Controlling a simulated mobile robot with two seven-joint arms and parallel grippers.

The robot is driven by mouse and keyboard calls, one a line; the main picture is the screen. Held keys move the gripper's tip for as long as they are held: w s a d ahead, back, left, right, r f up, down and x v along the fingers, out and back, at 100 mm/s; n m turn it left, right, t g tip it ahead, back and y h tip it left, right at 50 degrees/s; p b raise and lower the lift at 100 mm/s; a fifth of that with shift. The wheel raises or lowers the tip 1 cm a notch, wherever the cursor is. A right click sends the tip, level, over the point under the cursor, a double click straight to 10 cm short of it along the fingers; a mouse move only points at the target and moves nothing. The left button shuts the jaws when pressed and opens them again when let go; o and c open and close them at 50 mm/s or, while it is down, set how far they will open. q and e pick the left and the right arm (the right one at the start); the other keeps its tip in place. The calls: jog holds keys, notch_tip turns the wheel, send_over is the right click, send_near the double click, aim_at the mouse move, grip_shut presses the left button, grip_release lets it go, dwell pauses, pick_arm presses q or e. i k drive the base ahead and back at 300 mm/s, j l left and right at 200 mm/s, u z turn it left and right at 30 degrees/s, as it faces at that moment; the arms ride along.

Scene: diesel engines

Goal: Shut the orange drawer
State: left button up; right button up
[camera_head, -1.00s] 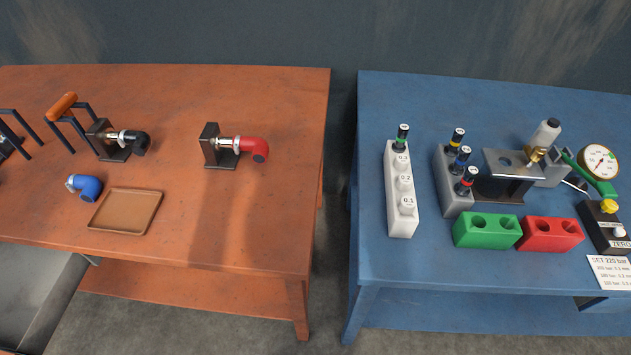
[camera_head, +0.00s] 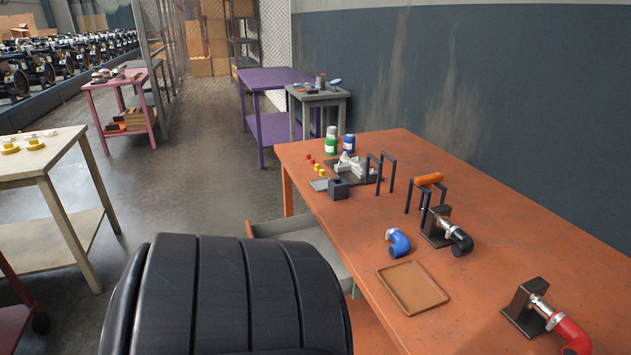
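The orange table (camera_head: 450,290) stands at the right with a drawer (camera_head: 318,240) pulled out from its left side, below the top. The drawer's inside is grey, and a narrow brownish front edge (camera_head: 249,229) shows at its left end. The part of the drawer that shows looks empty. A large black ribbed part, probably mine, hides its near portion. Neither of my grippers is in view.
On the orange table are a brown tray (camera_head: 412,288), a blue elbow (camera_head: 398,242), a black elbow (camera_head: 461,241) and a red elbow (camera_head: 571,335). A cream table (camera_head: 48,150) stands at the left. Floor (camera_head: 190,195) is open between them.

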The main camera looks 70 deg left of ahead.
aim_at(306, 227)
jog(key=k+j+u, duration=0.1)
jog(key=u, duration=0.2)
jog(key=k+j+u, duration=0.1)
jog(key=k+u, duration=0.15)
jog(key=u, duration=1.7)
